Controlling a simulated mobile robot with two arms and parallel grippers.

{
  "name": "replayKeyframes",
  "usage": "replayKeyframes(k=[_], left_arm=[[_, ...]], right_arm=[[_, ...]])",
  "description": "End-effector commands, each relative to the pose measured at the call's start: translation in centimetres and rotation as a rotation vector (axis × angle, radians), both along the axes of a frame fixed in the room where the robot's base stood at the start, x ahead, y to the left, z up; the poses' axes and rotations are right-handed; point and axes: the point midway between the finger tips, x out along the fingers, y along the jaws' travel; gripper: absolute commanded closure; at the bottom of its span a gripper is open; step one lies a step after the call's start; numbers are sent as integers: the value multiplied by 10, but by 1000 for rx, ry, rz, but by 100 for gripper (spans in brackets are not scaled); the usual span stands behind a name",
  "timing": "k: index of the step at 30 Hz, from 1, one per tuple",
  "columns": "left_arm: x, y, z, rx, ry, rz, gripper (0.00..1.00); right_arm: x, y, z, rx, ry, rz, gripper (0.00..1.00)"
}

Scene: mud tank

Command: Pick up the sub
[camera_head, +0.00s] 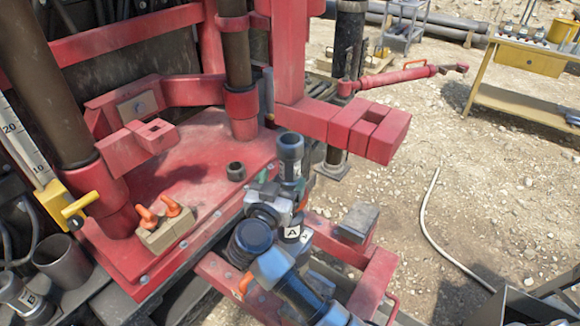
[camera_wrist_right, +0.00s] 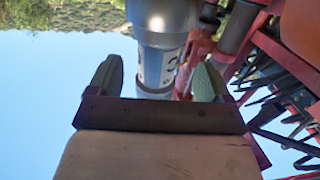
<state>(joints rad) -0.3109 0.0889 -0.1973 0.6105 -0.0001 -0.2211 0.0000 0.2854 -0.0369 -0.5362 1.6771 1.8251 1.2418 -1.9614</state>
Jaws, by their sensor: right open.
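The sub (camera_head: 291,150) is a grey metal cylinder with a dark top, upright beside the front edge of the red platform in the head view. A white band with the letter A shows low on it. My right gripper (camera_head: 287,193) is at its middle, and my arm hides part of it. In the right wrist view the sub (camera_wrist_right: 163,25) stands between the two fingers of my right gripper (camera_wrist_right: 155,80). The fingers are apart, with a gap showing on each side of the sub's narrower part. My left gripper is not in view.
A similar cylinder marked B (camera_head: 22,298) stands at the lower left. A red arm (camera_head: 375,132) juts out behind the sub.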

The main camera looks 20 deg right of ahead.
Motion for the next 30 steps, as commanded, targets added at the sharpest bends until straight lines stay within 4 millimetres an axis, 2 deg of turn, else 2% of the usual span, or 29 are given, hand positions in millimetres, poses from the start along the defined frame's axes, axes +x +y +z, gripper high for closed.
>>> replayKeyframes(k=[9,18,30], left_arm=[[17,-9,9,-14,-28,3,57],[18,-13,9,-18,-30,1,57],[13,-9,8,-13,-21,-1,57]], right_arm=[[34,-28,-3,-4,0,1,20],[38,-31,-4,0,0,1,20],[37,-31,-4,0,0,1,81]])
